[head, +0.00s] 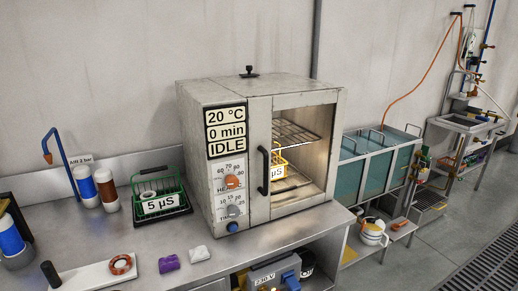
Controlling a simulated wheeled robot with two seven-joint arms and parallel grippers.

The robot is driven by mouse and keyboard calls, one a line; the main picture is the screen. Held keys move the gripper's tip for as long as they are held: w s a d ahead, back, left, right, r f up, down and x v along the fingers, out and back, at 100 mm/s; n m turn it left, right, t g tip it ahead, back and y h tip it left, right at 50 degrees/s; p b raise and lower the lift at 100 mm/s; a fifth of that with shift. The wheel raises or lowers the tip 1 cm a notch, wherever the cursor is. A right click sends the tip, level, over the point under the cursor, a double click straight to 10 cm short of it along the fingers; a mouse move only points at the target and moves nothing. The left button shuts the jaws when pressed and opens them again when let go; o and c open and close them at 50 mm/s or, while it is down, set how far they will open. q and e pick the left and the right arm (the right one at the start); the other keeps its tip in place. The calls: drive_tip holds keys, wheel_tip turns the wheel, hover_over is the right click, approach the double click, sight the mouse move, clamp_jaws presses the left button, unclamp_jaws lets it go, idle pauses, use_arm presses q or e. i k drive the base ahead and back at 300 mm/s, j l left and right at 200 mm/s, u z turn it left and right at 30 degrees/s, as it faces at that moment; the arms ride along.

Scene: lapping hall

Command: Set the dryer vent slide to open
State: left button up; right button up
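The dryer (224,119) is a grey box oven on the steel bench. Its display (227,131) reads 20 °C, 0 min, IDLE. A small black knob on a flat base, which looks like the vent slide (249,72), sits on the dryer's top; I cannot tell its setting from here. The glass door (303,150) with a black vertical handle (263,171) looks shut. Inside are wire racks and a yellow-handled basket with a partly hidden label. An orange dial (232,182), a grey dial (233,210) and a blue button (233,227) are on the front. Neither gripper is in view.
On the bench (226,252) left of the dryer stand a green basket (159,198) labelled 5 µS, bottles and a blue air pipe (58,155). A purple block (169,263) and a white cloth (200,254) lie in front. Tanks (375,166) stand right. Space above the dryer is clear.

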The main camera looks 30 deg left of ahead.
sight(248, 68)
drive_tip(key=k+j+u, duration=0.15)
drive_tip(key=j+u, duration=0.2)
drive_tip(key=k+j+u, duration=0.15)
drive_tip(key=u, duration=0.25)
drive_tip(key=j, duration=0.1)
